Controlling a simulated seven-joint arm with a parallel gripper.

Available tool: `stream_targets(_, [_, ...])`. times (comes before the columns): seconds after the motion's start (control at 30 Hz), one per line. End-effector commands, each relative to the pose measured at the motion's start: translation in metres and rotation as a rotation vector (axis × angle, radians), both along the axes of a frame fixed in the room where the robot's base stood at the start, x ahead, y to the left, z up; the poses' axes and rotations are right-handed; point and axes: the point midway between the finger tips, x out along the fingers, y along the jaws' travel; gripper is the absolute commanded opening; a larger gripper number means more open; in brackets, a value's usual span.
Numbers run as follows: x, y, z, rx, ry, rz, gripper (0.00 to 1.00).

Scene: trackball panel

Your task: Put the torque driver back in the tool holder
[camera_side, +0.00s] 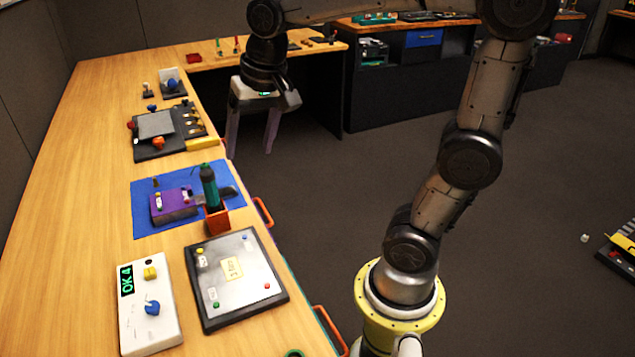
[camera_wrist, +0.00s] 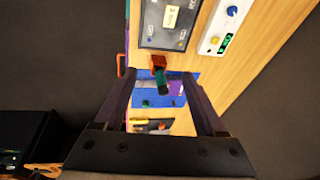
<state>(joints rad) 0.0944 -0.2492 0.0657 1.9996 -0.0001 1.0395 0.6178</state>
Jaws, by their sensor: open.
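The torque driver (camera_side: 209,186), with a dark top and a green body, stands nearly upright with its lower end in the orange-red tool holder (camera_side: 217,221). The holder is at the bench's front edge beside the blue mat. In the wrist view the driver (camera_wrist: 162,84) juts from the holder (camera_wrist: 158,62) and shows between my fingers, but farther off. My gripper (camera_side: 252,142) hangs fingers down, behind and right of the driver in the side view, past the bench edge. It is open and empty. The driver's lower end is hidden inside the holder.
A purple box (camera_side: 171,206) sits on the blue mat (camera_side: 146,220). A grey trackball panel (camera_side: 245,290) and a white box with a blue knob (camera_side: 150,325) are in front. A dark panel with an orange knob (camera_side: 155,155) is behind. Bench space at left is clear.

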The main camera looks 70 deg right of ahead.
Motion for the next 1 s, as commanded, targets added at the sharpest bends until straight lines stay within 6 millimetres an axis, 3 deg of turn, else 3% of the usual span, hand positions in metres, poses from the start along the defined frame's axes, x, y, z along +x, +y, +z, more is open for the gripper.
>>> stream_targets(0.03, [-0.023,0.007,0.001,-0.027,-0.032,0.09,0.72])
stream_targets(0.2, [-0.085,0.02,-0.012,-0.129,-0.116,0.389,0.72])
stream_targets(0.4, [-0.126,0.027,-0.033,-0.22,-0.177,0.61,0.72])
stream_targets(0.57, [-0.135,0.028,-0.04,-0.246,-0.19,0.667,0.72])
stream_targets(1.0, [-0.134,0.028,-0.04,-0.245,-0.189,0.667,0.72])
